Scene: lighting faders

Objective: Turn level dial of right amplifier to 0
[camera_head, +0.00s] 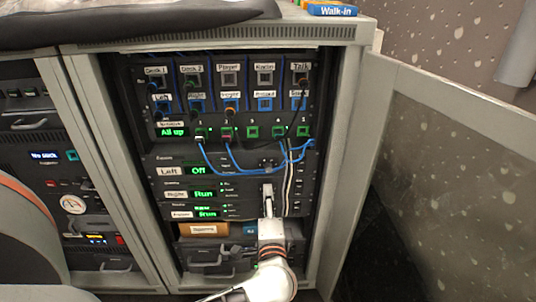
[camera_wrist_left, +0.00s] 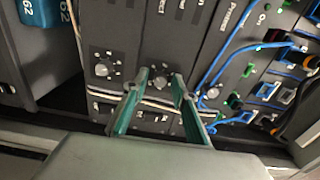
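The right amplifier (camera_head: 176,195) is a dark rack unit labelled "Right" with a green "Run" display. My left gripper (camera_head: 268,192) is in front of its right part and covers its dial in the head view. In the left wrist view, the level dial (camera_wrist_left: 162,80) is a small grey knob between the fingertips of my left gripper (camera_wrist_left: 160,78). The fingers are apart, with gaps visible beside the knob. I cannot tell how deep the tips reach, and the dial's setting is too small to read. My right gripper is not in view.
The left amplifier (camera_head: 170,171), showing "Off", is above, and a third unit (camera_head: 181,214) is below, with its own dial (camera_wrist_left: 103,68). Blue cables (camera_head: 240,168) hang above the gripper. White cables (camera_head: 288,190) run close on its right. An open cabinet door (camera_head: 440,180) stands at right.

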